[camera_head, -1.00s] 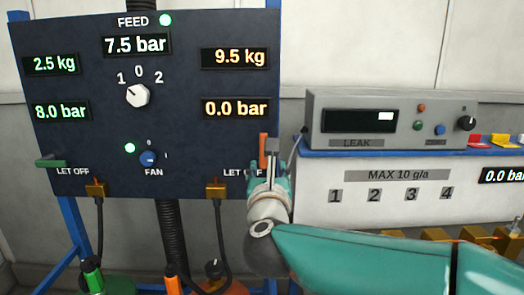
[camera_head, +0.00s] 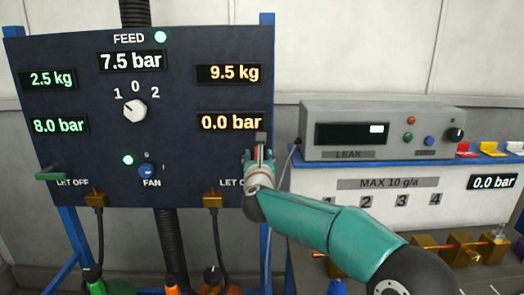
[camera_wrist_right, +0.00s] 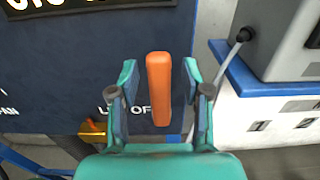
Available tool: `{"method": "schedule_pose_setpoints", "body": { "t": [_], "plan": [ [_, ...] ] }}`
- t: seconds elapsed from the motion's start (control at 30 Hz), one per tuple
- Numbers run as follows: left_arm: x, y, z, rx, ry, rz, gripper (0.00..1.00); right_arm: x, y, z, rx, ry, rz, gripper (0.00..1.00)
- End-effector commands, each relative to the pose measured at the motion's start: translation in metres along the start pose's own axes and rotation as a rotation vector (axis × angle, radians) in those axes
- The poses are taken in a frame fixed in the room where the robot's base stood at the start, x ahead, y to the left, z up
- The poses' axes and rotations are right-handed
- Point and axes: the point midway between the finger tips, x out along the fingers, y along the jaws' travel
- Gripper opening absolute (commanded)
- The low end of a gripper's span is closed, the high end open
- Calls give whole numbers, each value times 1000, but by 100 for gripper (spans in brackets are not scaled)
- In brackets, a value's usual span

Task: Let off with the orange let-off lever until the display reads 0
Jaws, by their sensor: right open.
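The orange let-off lever (camera_wrist_right: 159,90) stands upright in the right wrist view, between the two spread fingers of my right gripper (camera_wrist_right: 159,80), with gaps on both sides. In the head view my right gripper (camera_head: 260,148) is at the panel's lower right and hides most of the lever. The orange display (camera_head: 231,123) above it reads 0.0 bar. The green display (camera_head: 58,125) on the left reads 8.0 bar. My left gripper is not in view.
The dark panel (camera_head: 90,100) also carries a green lever (camera_head: 50,176), a white selector knob (camera_head: 135,111) and a blue fan knob (camera_head: 147,171). A grey leak tester (camera_head: 310,125) stands on the blue-topped bench to the right. Cables hang below the panel.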

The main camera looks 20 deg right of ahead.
Motion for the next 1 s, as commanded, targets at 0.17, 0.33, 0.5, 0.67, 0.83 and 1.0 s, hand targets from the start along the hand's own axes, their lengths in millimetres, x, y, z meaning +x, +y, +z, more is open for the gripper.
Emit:
{"method": "schedule_pose_setpoints", "body": {
  "t": [0.17, 0.33, 0.5, 0.67, 0.83, 1.0],
  "plan": [
    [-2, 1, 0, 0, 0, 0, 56, 5, 0, 0, 0, -1, 0, 48],
    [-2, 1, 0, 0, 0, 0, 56, 5, 0, 0, 0, -1, 0, 48],
    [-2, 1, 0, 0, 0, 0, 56, 4, 1, 0, 0, -1, 1, 23],
    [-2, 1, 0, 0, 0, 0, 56, 4, 1, 0, 0, -1, 0, 0],
    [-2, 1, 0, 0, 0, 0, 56, 4, 0, 0, 0, -1, 0, 0],
    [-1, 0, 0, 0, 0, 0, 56, 6, -6, 0, -1, -2, -5, 0]
  ]
}}
